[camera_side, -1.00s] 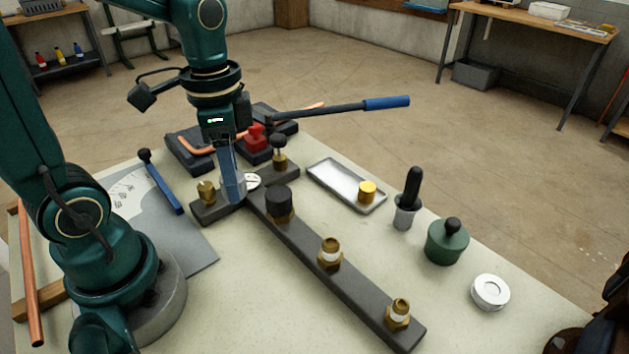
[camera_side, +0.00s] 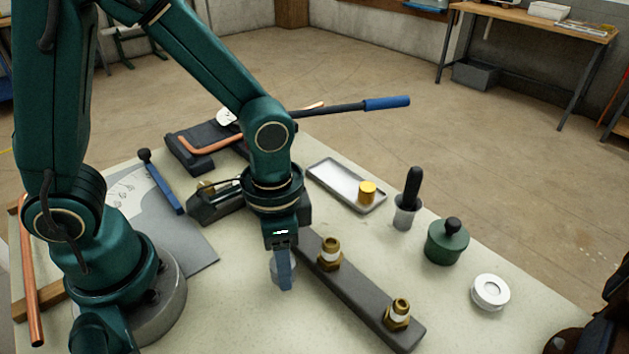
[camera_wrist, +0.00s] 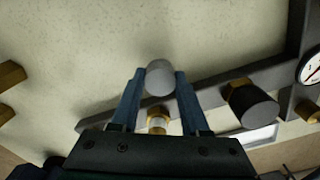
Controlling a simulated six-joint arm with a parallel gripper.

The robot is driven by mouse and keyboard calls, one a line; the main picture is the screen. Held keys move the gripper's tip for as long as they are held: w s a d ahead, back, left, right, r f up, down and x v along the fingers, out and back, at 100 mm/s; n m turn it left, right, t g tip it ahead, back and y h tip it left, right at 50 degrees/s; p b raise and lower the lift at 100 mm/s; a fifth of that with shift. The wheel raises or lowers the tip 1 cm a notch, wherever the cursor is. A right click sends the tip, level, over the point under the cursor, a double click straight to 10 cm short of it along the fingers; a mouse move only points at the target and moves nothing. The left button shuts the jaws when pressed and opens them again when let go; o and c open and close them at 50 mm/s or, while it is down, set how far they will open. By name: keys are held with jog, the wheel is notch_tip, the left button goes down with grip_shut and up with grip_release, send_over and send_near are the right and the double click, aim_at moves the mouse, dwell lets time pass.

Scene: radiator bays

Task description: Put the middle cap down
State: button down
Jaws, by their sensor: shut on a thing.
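My gripper (camera_side: 284,284) is shut on a grey round cap (camera_wrist: 159,76), held between its blue fingertips beside the dark rail (camera_side: 365,295). The cap also shows in the side view, partly behind a finger. In the wrist view, a brass fitting (camera_wrist: 157,121) shows between the fingers, beyond the cap. A black cap (camera_wrist: 253,103) sits on another brass fitting to the right. I cannot tell the held cap's exact height.
A metal tray (camera_side: 325,174) with a yellow brass piece (camera_side: 367,192) lies behind the rail. A brush in a cup (camera_side: 405,212), a green pot (camera_side: 447,245) and a white roll (camera_side: 490,291) stand to the right. A gauge (camera_wrist: 313,67) is on the rail. The front bench is clear.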

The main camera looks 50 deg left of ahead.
jog(key=shift+f, duration=0.8)
jog(key=shift+f, duration=0.1)
jog(key=shift+c, duration=2)
grip_release()
notch_tip(320, 180, up, 12)
jog(key=s+a+r+n+t, duration=0.3)
jog(key=a+n+t, duration=0.2)
jog(key=a, duration=0.1)
jog(key=shift+a, duration=0.35)
jog(key=shift+a+t, duration=0.15)
jog(key=shift+t, duration=0.15)
jog(key=shift+c, duration=1.1)
